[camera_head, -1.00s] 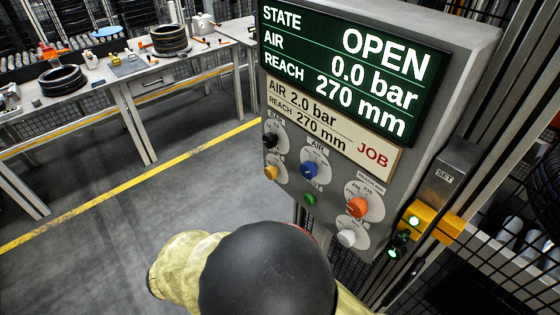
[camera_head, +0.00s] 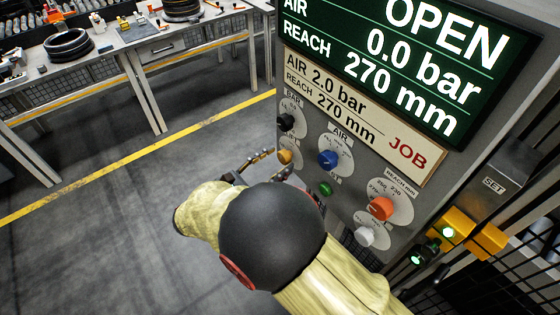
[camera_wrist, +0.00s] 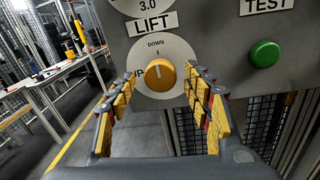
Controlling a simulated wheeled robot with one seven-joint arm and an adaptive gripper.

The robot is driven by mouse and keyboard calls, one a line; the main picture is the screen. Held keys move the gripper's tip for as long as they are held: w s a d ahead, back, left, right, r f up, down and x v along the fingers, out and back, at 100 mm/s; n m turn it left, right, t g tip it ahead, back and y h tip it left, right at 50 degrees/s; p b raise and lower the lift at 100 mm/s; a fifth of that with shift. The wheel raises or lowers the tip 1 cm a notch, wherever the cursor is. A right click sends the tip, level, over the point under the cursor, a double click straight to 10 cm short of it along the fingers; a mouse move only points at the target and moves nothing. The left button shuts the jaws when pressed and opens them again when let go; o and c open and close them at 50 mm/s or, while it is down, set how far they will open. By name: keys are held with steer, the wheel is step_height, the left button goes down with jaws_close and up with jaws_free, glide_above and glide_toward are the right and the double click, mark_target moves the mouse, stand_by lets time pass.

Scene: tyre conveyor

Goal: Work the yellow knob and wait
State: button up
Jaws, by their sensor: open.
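The yellow knob (camera_wrist: 160,75) sits on a round white dial under a LIFT label, and its white mark points up towards DOWN. It also shows in the head view (camera_head: 285,157), low on the left of the grey control panel (camera_head: 300,190). My gripper (camera_wrist: 165,95) is open in the wrist view, with its yellow-padded fingers on either side of the knob and apart from it. In the head view my gripper (camera_head: 262,165) is just left of and below the knob, partly hidden by my arm. The display (camera_head: 420,60) reads AIR 0.0 bar, REACH 270 mm and OPEN.
A green button (camera_wrist: 264,54) labelled TEST is right of the knob. Blue (camera_head: 327,159), orange (camera_head: 381,208), white (camera_head: 364,236) and black (camera_head: 286,122) knobs share the panel. A yellow latch box (camera_head: 455,228) has a lit green lamp. Floor is clear at left.

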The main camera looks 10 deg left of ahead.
steer(key=shift+x, duration=0.8)
steer(key=c, duration=0.3)
steer(key=c, duration=0.7)
steer(key=shift+c, duration=0.7)
